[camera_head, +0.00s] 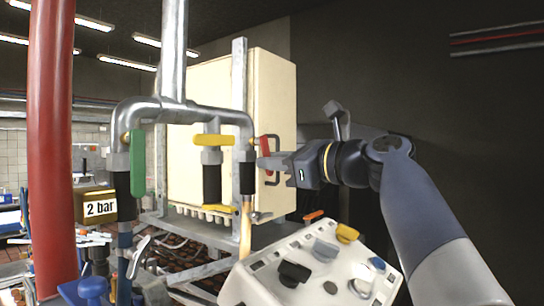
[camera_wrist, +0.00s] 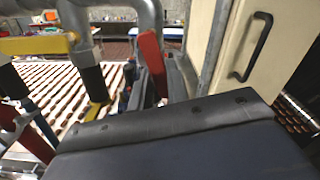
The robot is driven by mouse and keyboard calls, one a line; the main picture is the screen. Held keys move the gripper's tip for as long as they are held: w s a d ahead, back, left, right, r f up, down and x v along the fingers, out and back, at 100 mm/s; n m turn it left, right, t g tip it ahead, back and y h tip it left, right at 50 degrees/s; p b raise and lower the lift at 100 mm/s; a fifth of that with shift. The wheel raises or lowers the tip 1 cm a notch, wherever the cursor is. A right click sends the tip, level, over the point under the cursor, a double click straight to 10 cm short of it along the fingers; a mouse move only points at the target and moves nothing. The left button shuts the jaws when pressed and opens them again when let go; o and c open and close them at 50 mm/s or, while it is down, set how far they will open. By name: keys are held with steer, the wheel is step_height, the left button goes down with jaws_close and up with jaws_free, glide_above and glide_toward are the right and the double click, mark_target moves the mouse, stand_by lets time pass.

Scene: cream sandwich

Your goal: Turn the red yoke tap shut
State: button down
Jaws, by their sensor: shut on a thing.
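The red yoke tap handle (camera_head: 265,146) stands upright at the right end of the grey pipe manifold, in front of the cream cabinet. My gripper (camera_head: 267,162) reaches in from the right and is shut on this handle, with red showing above its fingers. In the wrist view the red handle (camera_wrist: 150,62) rises, slightly tilted, beyond the dark gripper body.
A green handle (camera_head: 138,163) and a yellow handle (camera_head: 213,140) sit on the pipes to the left. A cream cabinet (camera_head: 272,90) with a black handle (camera_wrist: 258,48) stands close behind. A white control box (camera_head: 318,262) with levers is below. A red pipe (camera_head: 50,150) stands far left.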

steer(key=shift+w+d+r+n, duration=0.3)
steer(key=shift+r+n, duration=0.25)
steer(key=shift+n, duration=1.85)
steer(key=shift+w+d+r+n, duration=0.25)
steer(key=shift+w+r+n, duration=0.25)
steer(key=shift+n, duration=1.9)
steer(key=shift+w+d+r+n, duration=0.25)
steer(key=shift+r+n, duration=0.4)
steer(key=shift+n, duration=1.75)
steer(key=c, duration=1.4)
jaws_free()
steer(key=shift+o, duration=0.2)
steer(key=shift+s, duration=0.1)
steer(key=b+v, duration=0.2)
steer(key=v, duration=0.8)
steer(key=shift+s+d, duration=0.25)
steer(key=shift+d, duration=0.05)
